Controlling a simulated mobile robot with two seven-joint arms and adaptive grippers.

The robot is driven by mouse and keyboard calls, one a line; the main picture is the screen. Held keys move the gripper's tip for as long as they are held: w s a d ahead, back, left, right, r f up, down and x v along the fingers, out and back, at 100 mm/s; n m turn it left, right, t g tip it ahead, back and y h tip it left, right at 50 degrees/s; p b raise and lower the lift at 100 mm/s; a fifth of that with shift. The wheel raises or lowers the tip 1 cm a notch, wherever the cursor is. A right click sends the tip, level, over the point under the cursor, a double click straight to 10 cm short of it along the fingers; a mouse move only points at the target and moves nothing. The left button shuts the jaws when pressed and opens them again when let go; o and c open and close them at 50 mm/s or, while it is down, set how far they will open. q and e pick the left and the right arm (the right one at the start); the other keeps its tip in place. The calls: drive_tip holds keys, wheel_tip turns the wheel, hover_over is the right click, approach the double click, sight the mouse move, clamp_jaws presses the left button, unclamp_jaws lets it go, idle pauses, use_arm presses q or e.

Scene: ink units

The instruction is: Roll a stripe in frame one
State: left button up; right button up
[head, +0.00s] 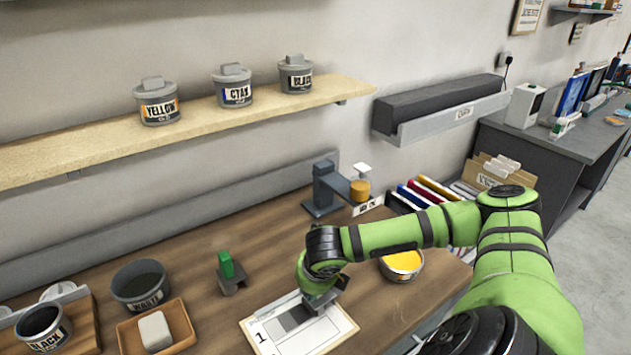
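A white sheet on a light board (335,335) lies near the table's front edge, with a "1" printed at its left. A grey patch (288,319) shows on the sheet beside the "1"; I cannot tell whether it is a printed frame or ink. My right gripper (322,303) points down over the sheet's upper right part. Its fingertips are small and partly hidden by the wrist, so its opening and any held object are unclear. A green-handled tool (227,265) stands on a small grey rest (232,284) left of the sheet. My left gripper is out of view.
An open yellow ink tin (402,262) stands right of my wrist. A waste pot (140,287), a black ink pot (43,327) and a tray (182,322) with a pale block (154,331) are at left. A grey stand (322,190) is behind. Lidded tins line the shelf (60,160).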

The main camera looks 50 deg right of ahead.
drive_tip(key=shift+w+a+p, duration=0.25)
drive_tip(key=shift+a, duration=0.8)
drive_tip(key=shift+w+a+p, duration=0.25)
drive_tip(key=shift+a, duration=0.75)
drive_tip(key=shift+w+a+r+p, duration=0.1)
drive_tip(key=shift+w+a+p, duration=0.15)
drive_tip(key=shift+a+p, duration=0.6)
drive_tip(key=shift+w+a+p, duration=0.2)
drive_tip(key=shift+w+a, duration=0.05)
drive_tip(key=shift+a, duration=1.05)
drive_tip(key=shift+w+a+p, duration=0.2)
drive_tip(key=shift+a+p, duration=0.05)
drive_tip(key=shift+a, duration=0.4)
drive_tip(key=shift+w+a+p, duration=0.2)
drive_tip(key=shift+a, duration=0.45)
drive_tip(key=shift+w+a, duration=0.15)
drive_tip(key=shift+a, duration=0.6)
wheel_tip(320, 180, up, 6)
drive_tip(key=p, duration=0.3)
